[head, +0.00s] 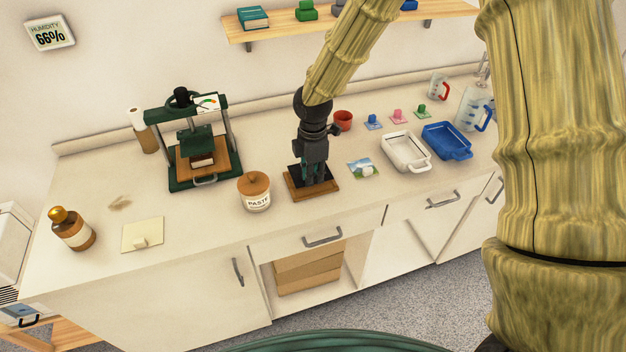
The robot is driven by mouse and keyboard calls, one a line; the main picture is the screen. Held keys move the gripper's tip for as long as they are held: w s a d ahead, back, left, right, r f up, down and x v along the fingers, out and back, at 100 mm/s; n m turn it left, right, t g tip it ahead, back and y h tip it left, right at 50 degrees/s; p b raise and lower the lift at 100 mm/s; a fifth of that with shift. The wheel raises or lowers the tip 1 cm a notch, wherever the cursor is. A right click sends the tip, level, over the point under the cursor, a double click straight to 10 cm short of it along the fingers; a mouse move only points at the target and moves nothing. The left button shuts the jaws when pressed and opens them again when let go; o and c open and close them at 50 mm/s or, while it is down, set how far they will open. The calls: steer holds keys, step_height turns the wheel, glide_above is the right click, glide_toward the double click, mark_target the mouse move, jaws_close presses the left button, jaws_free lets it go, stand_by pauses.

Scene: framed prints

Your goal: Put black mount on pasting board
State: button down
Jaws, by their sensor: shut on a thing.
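The pasting board (316,194) is a flat brown wooden board near the counter's front edge, right of the paste jar. The black mount (296,179) is a dark flat piece over the board, with a brown rim showing around it. My gripper (313,180) points down and is shut on the black mount. The fingers hide the mount's middle and part of the board. From this view I cannot tell whether the mount touches the board or is held just above it.
The paste jar (254,193) stands close on the left, with a green press (192,150) behind it. A small picture card (363,169) and a white tray (405,153) lie to the right. A red cup (344,120) stands behind. The counter is clear in front of the press.

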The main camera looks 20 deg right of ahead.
steer(key=shift+w+f+p, duration=0.15)
steer(key=shift+f+p, duration=0.5)
steer(key=shift+f, duration=1.15)
steer(key=shift+f, duration=0.1)
steer(key=c, duration=1.5)
jaws_free()
steer(key=shift+o, duration=0.2)
step_height(320, 180, up, 12)
steer(key=shift+r+b, duration=0.15)
steer(key=shift+b, duration=0.9)
